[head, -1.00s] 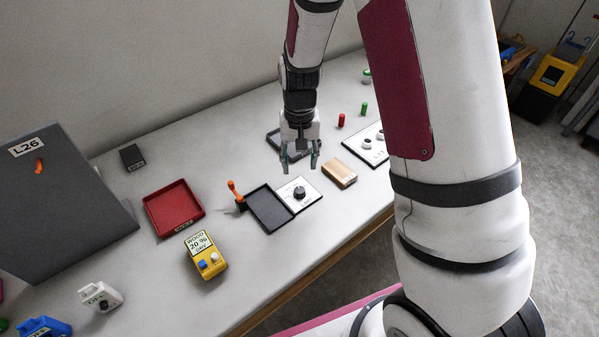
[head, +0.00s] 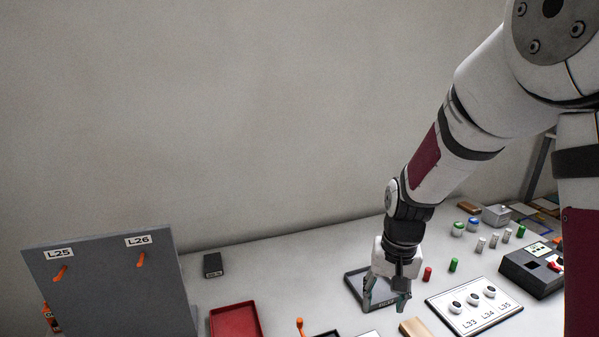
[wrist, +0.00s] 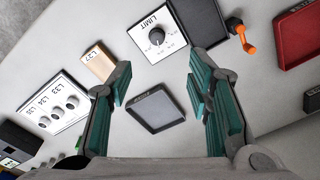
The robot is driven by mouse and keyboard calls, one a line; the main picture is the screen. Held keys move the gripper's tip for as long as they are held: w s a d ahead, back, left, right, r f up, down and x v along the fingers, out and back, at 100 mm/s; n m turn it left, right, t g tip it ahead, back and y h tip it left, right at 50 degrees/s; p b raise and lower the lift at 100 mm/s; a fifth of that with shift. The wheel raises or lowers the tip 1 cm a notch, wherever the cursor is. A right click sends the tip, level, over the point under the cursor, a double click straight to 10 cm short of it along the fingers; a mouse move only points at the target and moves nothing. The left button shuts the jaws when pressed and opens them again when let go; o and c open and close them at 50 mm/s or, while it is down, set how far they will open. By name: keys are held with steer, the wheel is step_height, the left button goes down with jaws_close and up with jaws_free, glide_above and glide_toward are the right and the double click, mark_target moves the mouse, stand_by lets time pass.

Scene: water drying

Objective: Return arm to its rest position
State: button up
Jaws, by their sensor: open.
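My arm reaches down from the upper right in the head view. My gripper (head: 384,304) is open and empty, fingers pointing down, over the table by a dark shallow tray (head: 357,282). In the wrist view my gripper (wrist: 160,82) shows two teal-padded fingers spread apart with nothing between them. The dark tray (wrist: 157,108) lies below, seen between the fingers. I cannot tell the exact height above the table.
A LIMIT dial panel (wrist: 157,36), a wooden block (wrist: 98,62) and a red tray (head: 236,322) are near. A three-knob panel (head: 473,306), red cylinder (head: 428,274) and black device (head: 533,270) lie right. A grey board (head: 110,290) stands left.

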steer(key=s+r+n+t, duration=0.1)
steer(key=s+r+t, duration=0.1)
steer(key=s+r, duration=0.95)
steer(key=s+r+n+t, duration=0.1)
steer(key=s+r, duration=0.4)
steer(key=s, duration=0.6)
steer(key=shift+s+d+r+n+t, duration=0.2)
steer(key=shift+d+r+n+t, duration=0.1)
steer(key=shift+r+n, duration=0.15)
